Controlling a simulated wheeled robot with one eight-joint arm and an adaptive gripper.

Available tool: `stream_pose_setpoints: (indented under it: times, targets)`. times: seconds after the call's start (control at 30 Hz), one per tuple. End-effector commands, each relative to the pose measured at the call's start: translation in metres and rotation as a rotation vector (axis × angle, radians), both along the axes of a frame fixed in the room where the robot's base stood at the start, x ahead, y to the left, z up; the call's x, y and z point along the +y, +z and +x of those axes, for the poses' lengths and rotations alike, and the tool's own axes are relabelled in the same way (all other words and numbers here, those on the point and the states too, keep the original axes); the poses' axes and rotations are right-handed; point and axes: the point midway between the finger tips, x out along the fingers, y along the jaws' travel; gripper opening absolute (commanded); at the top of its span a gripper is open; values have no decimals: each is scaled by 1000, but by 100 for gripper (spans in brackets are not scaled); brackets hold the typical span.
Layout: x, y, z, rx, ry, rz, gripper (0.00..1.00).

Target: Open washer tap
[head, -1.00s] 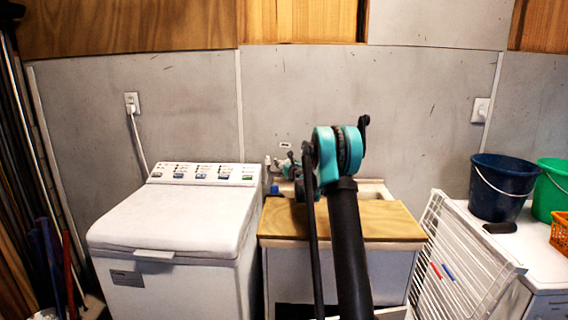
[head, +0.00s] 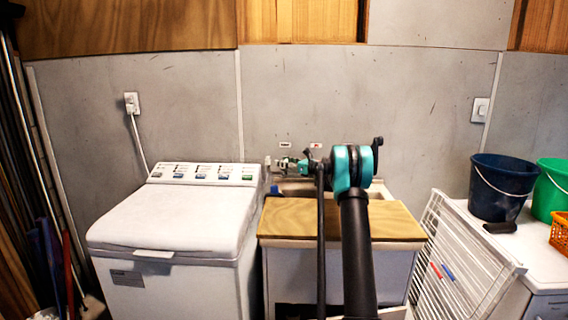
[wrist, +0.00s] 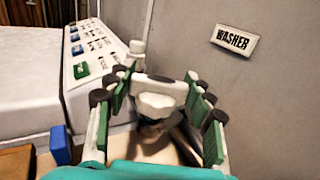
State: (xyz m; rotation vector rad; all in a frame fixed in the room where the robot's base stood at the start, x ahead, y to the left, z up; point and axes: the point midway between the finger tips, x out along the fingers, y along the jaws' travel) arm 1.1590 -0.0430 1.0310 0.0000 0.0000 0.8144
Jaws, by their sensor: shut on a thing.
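The washer tap (wrist: 158,100) has a white knob, seen in the wrist view just below the WASHER label (wrist: 234,41). My gripper (wrist: 160,80) reaches around the knob, with a green-padded finger on each side, and is shut on it. In the head view my gripper (head: 288,165) is small against the wall above the sink (head: 300,187), and the tap cannot be told apart from it there.
The white washing machine (head: 165,225) stands close at left, its control panel near my gripper. A wooden board (head: 290,220) covers the front of the sink cabinet. A blue object (wrist: 61,144) sits nearby. A drying rack (head: 455,260) and buckets (head: 498,188) are at right.

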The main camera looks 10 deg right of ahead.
Motion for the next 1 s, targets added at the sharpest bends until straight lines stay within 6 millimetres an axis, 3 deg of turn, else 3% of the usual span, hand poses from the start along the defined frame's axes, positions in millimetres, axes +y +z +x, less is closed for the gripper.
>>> stream_pose_setpoints:
  times: [0.47,0.5,0.63,1.0]
  targets:
    - [0,0,0,0,10,0,24]
    - [0,0,0,0,10,0,57]
    - [0,0,0,0,10,0,73]
    - [0,4,0,0,10,0,74]
